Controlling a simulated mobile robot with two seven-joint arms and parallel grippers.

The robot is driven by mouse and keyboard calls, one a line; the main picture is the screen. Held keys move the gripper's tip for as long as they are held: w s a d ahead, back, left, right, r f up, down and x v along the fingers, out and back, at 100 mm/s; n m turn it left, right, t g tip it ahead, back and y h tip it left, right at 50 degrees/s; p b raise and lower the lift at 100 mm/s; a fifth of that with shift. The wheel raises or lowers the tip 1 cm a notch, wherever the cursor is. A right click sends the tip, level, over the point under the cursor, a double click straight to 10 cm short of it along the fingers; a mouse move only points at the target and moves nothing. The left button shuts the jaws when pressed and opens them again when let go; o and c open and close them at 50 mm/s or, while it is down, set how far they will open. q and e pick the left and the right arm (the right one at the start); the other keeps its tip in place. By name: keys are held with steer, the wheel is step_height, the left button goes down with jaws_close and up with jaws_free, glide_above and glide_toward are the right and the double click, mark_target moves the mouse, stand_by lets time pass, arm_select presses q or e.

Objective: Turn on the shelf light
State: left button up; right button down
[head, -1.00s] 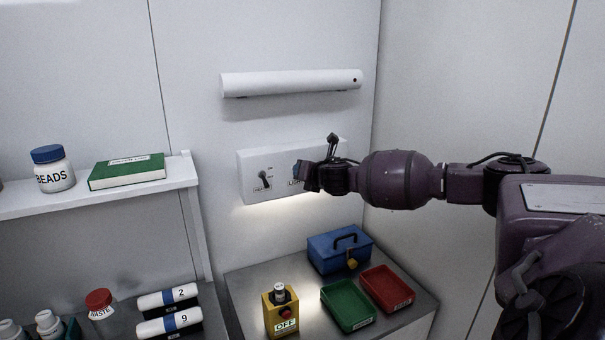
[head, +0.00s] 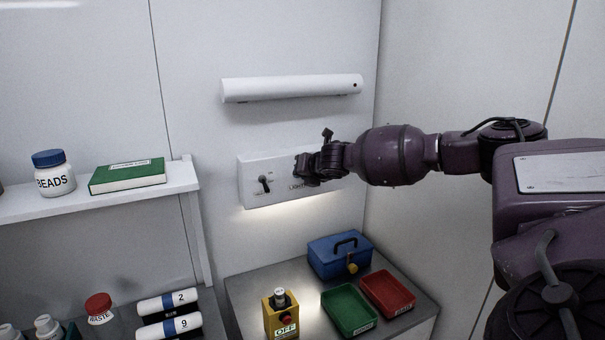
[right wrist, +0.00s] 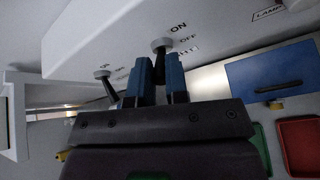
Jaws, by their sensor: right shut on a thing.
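The white switch panel (head: 262,199) is on the back wall under a white tube lamp (head: 290,88), whose body looks unlit. A dark toggle switch (head: 264,184) stands on the panel's left part; it also shows in the right wrist view (right wrist: 106,84). My right gripper (head: 301,168) is at the panel's middle, above the partly covered LIGHT label. In the right wrist view its blue fingers (right wrist: 160,82) are shut on a second toggle, the light switch (right wrist: 162,46), beside ON and OFF marks. The gripper hides this toggle in the head view. My left gripper is not in view.
Below the panel is a counter with a blue box (head: 336,264), green tray (head: 352,322), red tray (head: 388,308) and yellow OFF switch box (head: 272,320). A shelf at left holds a BEADS jar (head: 54,181) and a green book (head: 126,180). A glow shows under the panel.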

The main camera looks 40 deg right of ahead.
steer(key=shift+d+r, duration=0.1)
steer(key=c, duration=1.1)
jaws_free()
steer(key=shift+c, duration=0.2)
steer(key=shift+s, duration=0.1)
steer(key=b+v, duration=0.1)
steer(key=v, duration=0.9)
steer(key=shift+s+r, duration=0.2)
steer(key=shift+s, duration=0.05)
